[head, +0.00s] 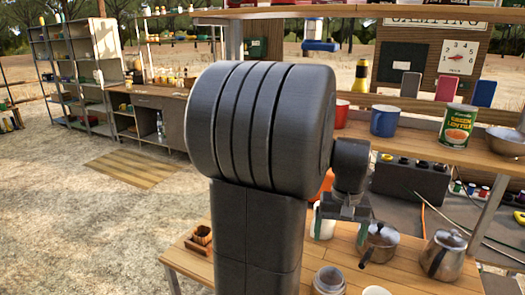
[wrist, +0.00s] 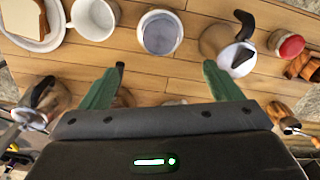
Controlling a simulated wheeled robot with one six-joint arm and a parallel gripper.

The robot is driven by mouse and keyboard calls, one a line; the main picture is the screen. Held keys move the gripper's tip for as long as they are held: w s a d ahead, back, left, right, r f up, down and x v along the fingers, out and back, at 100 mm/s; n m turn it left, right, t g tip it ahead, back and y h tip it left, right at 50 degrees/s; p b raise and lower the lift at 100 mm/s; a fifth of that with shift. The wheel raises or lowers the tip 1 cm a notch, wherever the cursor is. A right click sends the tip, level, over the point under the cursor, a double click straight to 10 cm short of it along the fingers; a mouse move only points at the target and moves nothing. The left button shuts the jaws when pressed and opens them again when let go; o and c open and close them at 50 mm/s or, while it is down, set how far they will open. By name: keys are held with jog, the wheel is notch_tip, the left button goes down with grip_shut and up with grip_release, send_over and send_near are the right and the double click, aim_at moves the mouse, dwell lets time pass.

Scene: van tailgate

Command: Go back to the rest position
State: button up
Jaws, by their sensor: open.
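My gripper (wrist: 172,80) shows in the wrist view with its two green fingers spread wide and nothing between them. It hangs above a wooden table (wrist: 160,68), apart from the things on it. In the head view, the wrist end of my arm is at the right of a large dark arm link, over the same table (head: 330,253); the fingertips are hard to make out there. The dark link hides the middle of the scene.
The wrist view shows a white mug (wrist: 94,18), a pale cup (wrist: 160,33), a metal pitcher (wrist: 228,45) and a plate with bread (wrist: 30,22). The head view shows pots (head: 443,256) on the table and a shelf with a blue mug (head: 384,121) and a green can (head: 457,127). Open ground lies left.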

notch_tip(320, 180, down, 13)
jog(key=shift+r, duration=0.2)
jog(key=shift+r+p, duration=0.4)
jog(key=shift+r, duration=0.15)
jog(key=shift+f, duration=0.1)
